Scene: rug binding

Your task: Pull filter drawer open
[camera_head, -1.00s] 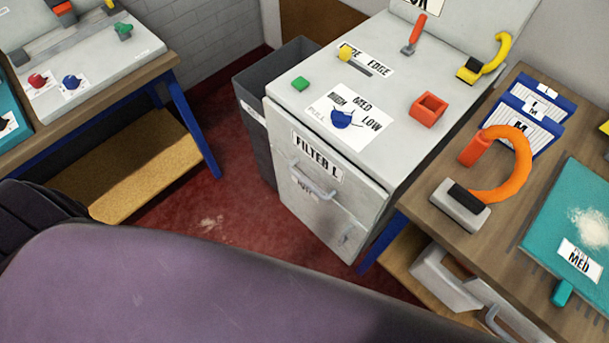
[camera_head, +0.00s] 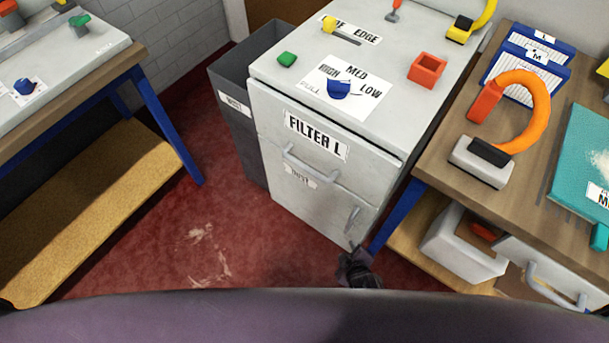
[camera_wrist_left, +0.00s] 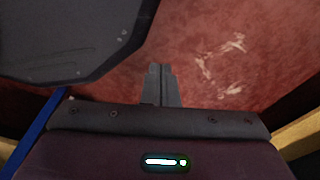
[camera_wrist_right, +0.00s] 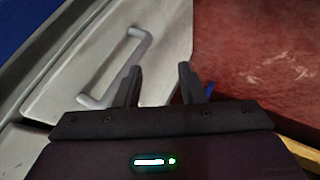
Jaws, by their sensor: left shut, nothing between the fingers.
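The filter drawer (camera_head: 270,150) is the upper front panel of the grey cabinet, marked "FILTER L". Its bar handle (camera_head: 308,168) is just below that label, and the panel looks closed, flush with the front. My right gripper (camera_head: 357,262) is low, in front of the cabinet's lower right corner, below and right of the handle. In the right wrist view its fingers (camera_wrist_right: 158,80) are apart and empty. A pale bar handle (camera_wrist_right: 115,65) is left of them; which one is unclear. My left gripper (camera_wrist_left: 161,72) is shut and empty above the red floor, out of the head view.
The cabinet's lower door (camera_head: 300,200) has its own handle (camera_head: 352,220). A dark bin (camera_head: 232,120) stands at its left. A wooden workbench (camera_head: 440,150) with blue legs adjoins on the right, another bench (camera_head: 100,90) stands left. Red floor (camera_head: 225,240) is open between.

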